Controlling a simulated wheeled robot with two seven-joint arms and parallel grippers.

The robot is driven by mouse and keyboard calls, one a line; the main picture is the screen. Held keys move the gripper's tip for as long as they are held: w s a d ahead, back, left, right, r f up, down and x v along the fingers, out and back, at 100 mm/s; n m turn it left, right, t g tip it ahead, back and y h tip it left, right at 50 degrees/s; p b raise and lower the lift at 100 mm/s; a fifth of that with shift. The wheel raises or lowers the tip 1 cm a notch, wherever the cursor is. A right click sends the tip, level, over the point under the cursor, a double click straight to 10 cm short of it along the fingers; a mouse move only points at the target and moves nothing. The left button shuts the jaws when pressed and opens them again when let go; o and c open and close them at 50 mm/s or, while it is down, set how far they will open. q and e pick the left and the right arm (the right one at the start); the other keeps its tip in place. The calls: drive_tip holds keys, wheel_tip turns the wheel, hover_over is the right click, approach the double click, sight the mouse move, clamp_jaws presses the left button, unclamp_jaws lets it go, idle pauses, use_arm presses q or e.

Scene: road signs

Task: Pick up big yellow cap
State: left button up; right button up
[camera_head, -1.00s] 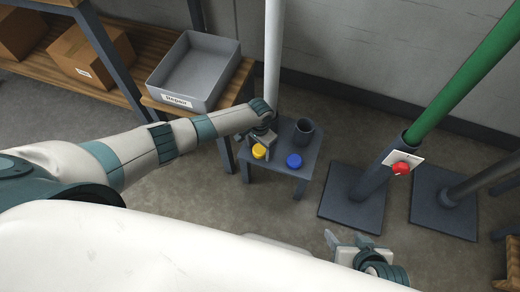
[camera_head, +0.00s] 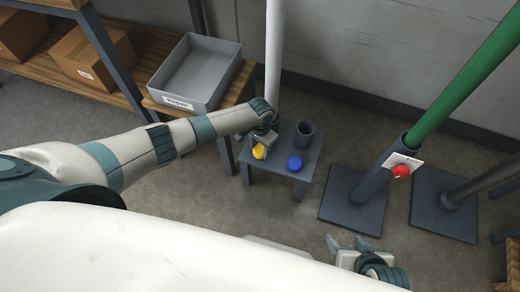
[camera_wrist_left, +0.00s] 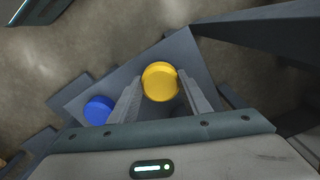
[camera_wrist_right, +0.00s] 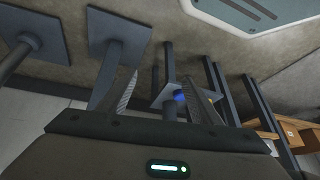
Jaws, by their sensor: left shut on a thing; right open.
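The big yellow cap (camera_head: 258,153) is at the front left of a small grey table (camera_head: 272,168). My left gripper (camera_head: 262,143) is over it, pointing down. In the left wrist view the round yellow cap (camera_wrist_left: 160,81) sits between the two fingertips, and the gripper is shut on it. Whether the cap still touches the tabletop is hard to tell. In the head view the gripper hides part of the cap. My right gripper (camera_head: 348,241) is open and empty, low at the front and well away from the table.
A blue cap (camera_head: 295,162) lies on the table to the right of the yellow one. A dark cup (camera_head: 304,133) stands behind it, near a white pole (camera_head: 273,60). A grey bin (camera_head: 195,70) is on the left shelf. A green pole (camera_head: 470,70) with a red knob (camera_head: 401,171) stands right.

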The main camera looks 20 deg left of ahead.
sight(260, 150)
use_arm(q)
wheel_tip(260, 150, up, 8)
drive_tip(key=shift+r+p, duration=0.2)
drive_tip(key=shift+p, duration=0.7)
use_arm(e)
drive_tip(key=s+d, duration=0.1)
drive_tip(key=s+d+g+h, duration=0.1)
drive_tip(key=d, duration=0.1)
drive_tip(key=shift+f+g, duration=0.1)
drive_tip(key=shift+g, duration=0.2)
drive_tip(key=shift+w, duration=0.1)
